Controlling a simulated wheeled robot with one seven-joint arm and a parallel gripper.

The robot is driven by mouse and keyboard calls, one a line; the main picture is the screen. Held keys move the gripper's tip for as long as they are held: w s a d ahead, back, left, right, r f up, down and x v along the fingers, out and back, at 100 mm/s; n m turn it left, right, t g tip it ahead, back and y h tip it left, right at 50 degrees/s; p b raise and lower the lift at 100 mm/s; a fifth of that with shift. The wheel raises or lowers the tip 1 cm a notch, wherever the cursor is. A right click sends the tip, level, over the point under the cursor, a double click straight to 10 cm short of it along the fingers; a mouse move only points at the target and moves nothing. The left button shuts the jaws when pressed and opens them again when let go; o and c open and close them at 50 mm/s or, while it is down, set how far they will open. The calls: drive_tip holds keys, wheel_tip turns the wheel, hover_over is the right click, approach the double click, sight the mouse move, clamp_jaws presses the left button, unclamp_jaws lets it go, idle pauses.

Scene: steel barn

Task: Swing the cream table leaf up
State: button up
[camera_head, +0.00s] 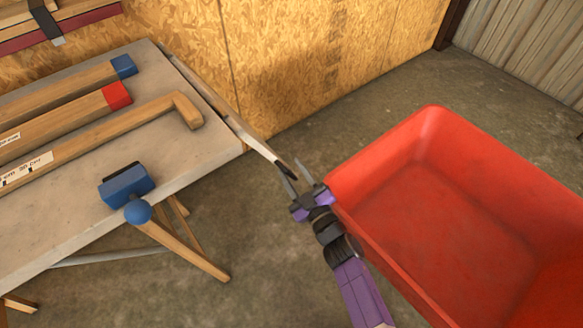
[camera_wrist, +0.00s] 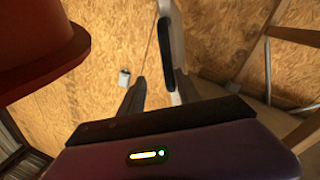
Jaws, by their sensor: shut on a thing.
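The cream table leaf (camera_head: 255,143) shows as a narrow pale strip beside the right edge of the grey table (camera_head: 75,205), seen almost edge-on. It has a dark part at its near end, next to my gripper (camera_head: 295,176). My gripper is shut on the leaf at that end. In the wrist view the leaf (camera_wrist: 177,40) comes down between the two fingers of my gripper (camera_wrist: 160,88), with a dark strip along its left side. Most of the leaf's face and its hinge are hidden from me, and I cannot tell its exact angle.
A large red tub (camera_head: 440,215) stands close to the right of my arm. A blue mallet (camera_head: 126,184) and several wooden tools lie on the table, the mallet's handle sticking out past the edge. A chipboard wall (camera_head: 310,55) is behind. Bare floor (camera_head: 265,215) lies between table and tub.

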drive_tip(key=v, duration=0.6)
drive_tip(key=shift+s+d+p, duration=0.2)
drive_tip(key=shift+s+p, duration=0.05)
drive_tip(key=shift+p, duration=0.1)
drive_tip(key=shift+f, duration=0.2)
